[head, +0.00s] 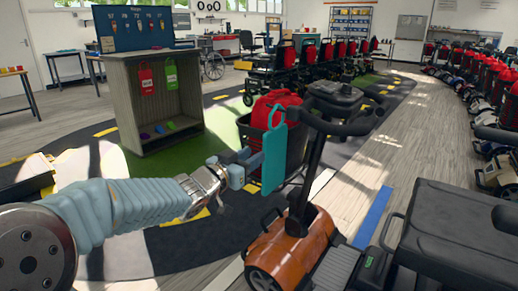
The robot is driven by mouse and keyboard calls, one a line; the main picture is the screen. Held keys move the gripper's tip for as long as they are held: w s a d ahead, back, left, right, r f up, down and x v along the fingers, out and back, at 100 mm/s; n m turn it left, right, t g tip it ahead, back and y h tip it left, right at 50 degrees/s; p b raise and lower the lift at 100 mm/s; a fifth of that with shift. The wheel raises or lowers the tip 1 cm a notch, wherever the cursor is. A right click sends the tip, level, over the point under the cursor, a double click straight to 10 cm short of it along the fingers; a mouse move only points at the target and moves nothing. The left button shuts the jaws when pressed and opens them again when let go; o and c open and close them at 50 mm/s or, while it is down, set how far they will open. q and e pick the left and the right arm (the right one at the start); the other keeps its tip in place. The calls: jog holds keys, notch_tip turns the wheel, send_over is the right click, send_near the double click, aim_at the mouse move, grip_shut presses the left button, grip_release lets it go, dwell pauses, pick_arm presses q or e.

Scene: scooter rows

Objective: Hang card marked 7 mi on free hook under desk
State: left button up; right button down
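My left gripper (250,170) reaches in from the left, shut on a teal card (273,160) by its left edge. The card is upright with a loop at its top; no marking on it can be read from here. The desk (124,110) is a grey open-fronted cabinet at the left, beyond the gripper. A red card (145,80) and a green card (171,76) hang under its top. Bare hooks are too small to make out. My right gripper is not in view.
An orange scooter (290,245) with a black basket and a red bag (277,108) stands close behind the card. A blue board (133,28) stands on the desk. Small coloured items lie on the desk's lower shelf. Green floor between the gripper and desk looks clear.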

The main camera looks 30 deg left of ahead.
aim_at(275, 142)
pick_arm(q)
jog(key=w, duration=1.2)
jog(key=shift+d, duration=0.25)
jog(key=c, duration=0.7)
grip_shut()
